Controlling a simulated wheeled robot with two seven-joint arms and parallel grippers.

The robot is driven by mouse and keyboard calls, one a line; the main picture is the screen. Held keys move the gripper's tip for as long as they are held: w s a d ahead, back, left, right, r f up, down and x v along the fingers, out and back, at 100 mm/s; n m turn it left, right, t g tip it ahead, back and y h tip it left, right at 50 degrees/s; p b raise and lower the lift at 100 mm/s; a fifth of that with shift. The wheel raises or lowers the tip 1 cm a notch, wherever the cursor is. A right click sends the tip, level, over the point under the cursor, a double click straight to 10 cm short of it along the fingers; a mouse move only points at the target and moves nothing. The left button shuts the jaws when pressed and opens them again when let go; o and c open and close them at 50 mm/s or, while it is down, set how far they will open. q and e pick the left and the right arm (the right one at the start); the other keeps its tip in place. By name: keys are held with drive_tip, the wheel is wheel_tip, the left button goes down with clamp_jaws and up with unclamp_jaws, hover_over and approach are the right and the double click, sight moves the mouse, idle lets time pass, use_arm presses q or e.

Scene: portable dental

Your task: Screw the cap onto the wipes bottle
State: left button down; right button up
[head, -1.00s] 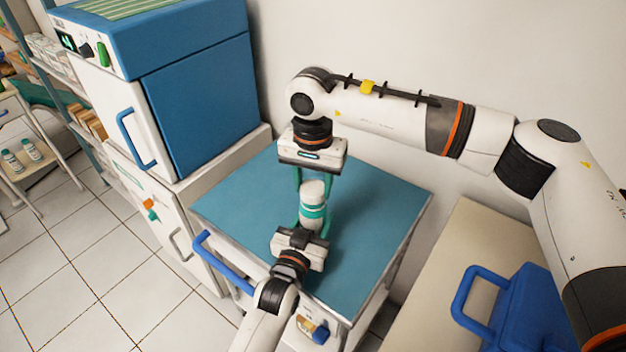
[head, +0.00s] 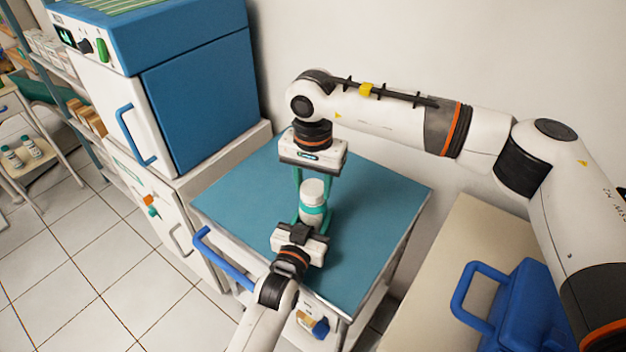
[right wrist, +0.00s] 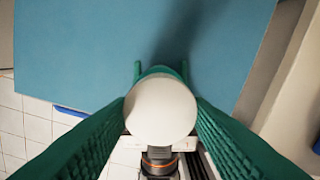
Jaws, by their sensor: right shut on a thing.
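The wipes bottle (head: 313,216), white with a teal band, stands upright over the blue cart top. A white cap (head: 313,187) sits at its top; any gap or thread between them is too small to see. The cap fills the middle of the right wrist view (right wrist: 161,108) as a round white disc and hides the bottle. My right gripper (head: 313,184) points down from above, its green fingers shut on the cap. My left gripper (head: 312,219) reaches in from the front, with a green finger on each side of the bottle, apparently closed on it.
The blue cart top (head: 375,215) is clear around the bottle. A blue and white cabinet unit (head: 200,95) stands at the left. A blue case (head: 525,305) lies on a beige surface at the right. The wall is close behind.

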drive_tip(key=m, duration=0.5)
drive_tip(key=shift+m, duration=0.3)
drive_tip(key=m, duration=0.8)
drive_tip(key=shift+w, duration=0.1)
drive_tip(key=m, duration=0.4)
drive_tip(key=shift+m, duration=0.4)
drive_tip(key=m, duration=1.2)
drive_tip(key=shift+m, duration=0.4)
drive_tip(key=m, duration=0.3)
drive_tip(key=shift+m, duration=0.4)
drive_tip(key=o, duration=1)
drive_tip(key=shift+f, duration=0.1)
